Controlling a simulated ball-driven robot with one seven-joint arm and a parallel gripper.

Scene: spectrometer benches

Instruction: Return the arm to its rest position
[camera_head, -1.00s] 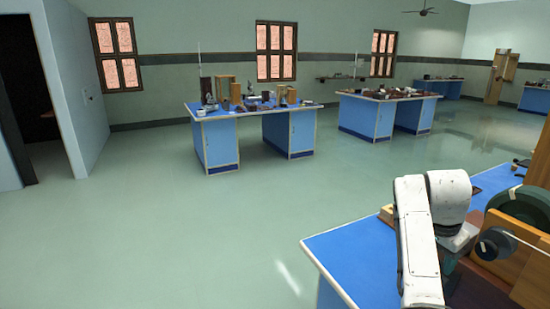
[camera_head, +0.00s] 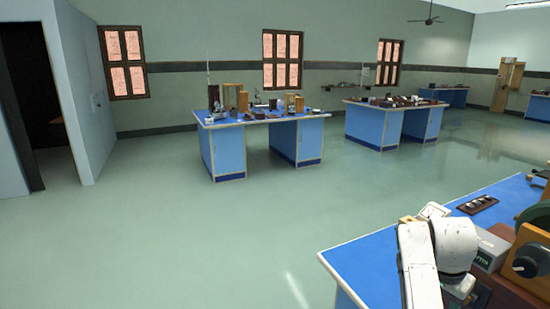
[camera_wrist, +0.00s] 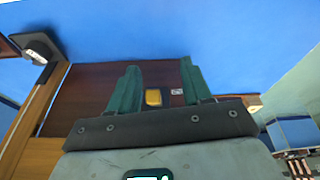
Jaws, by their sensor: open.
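My white arm (camera_head: 436,265) shows at the lower right of the head view, bent over the near corner of a blue-topped bench. In the wrist view, my gripper (camera_wrist: 159,66) has two green fingers held apart with nothing between them. It is above a dark brown wooden surface (camera_wrist: 88,82) on the blue top. A small yellow thing (camera_wrist: 153,97) shows beyond the fingers, apart from them as far as I can tell. The gripper is hidden in the head view.
The near bench (camera_head: 364,262) carries a wooden apparatus with a black knob (camera_head: 528,262) right of my arm, and a dark tray (camera_head: 477,204). The green floor (camera_head: 150,240) on the left is clear.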

